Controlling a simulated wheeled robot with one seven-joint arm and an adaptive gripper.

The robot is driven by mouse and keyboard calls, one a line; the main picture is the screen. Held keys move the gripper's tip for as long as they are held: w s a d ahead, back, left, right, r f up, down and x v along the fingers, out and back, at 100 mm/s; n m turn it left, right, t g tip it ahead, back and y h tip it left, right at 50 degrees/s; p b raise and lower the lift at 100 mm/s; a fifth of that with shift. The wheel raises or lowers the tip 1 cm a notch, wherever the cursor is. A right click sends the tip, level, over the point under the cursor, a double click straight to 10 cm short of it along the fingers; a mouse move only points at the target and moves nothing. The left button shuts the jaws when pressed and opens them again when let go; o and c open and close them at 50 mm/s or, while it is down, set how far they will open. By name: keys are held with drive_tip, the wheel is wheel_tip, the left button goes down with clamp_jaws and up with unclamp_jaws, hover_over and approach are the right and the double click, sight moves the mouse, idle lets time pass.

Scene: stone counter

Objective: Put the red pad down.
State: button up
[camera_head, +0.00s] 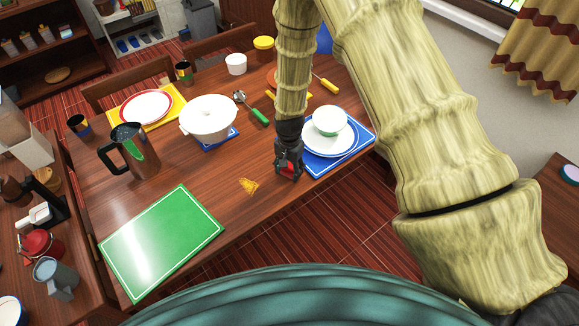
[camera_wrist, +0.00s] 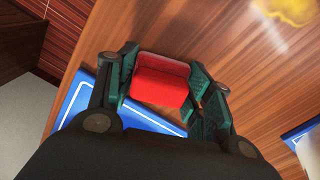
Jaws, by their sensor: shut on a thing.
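The red pad (camera_wrist: 160,82) is a small red block held between the two fingers of my gripper (camera_wrist: 163,85) in the wrist view. My gripper is shut on it. In the head view my gripper (camera_head: 289,165) points down over the wooden table, just left of the blue placemat with the plate, and a bit of the red pad (camera_head: 288,169) shows between the fingers. I cannot tell whether the pad touches the table.
The blue placemat (camera_head: 364,134) holds a plate and bowl (camera_head: 331,121) at right. A yellow item (camera_head: 249,187) lies left of my gripper. A green placemat (camera_head: 160,240) lies at front left. A white pot (camera_head: 208,117) stands behind. Bare wood (camera_head: 215,175) shows between them.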

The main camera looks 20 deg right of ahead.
sight(290, 166)
drive_tip(key=shift+f, duration=0.25)
drive_tip(key=o, duration=1.1)
drive_tip(key=shift+o, duration=0.2)
drive_tip(key=shift+r, duration=0.1)
wheel_tip(290, 166, up, 12)
drive_tip(key=b, duration=0.3)
drive_tip(key=shift+b, duration=0.35)
drive_tip(key=shift+r, duration=0.1)
drive_tip(key=shift+s+d, duration=0.1)
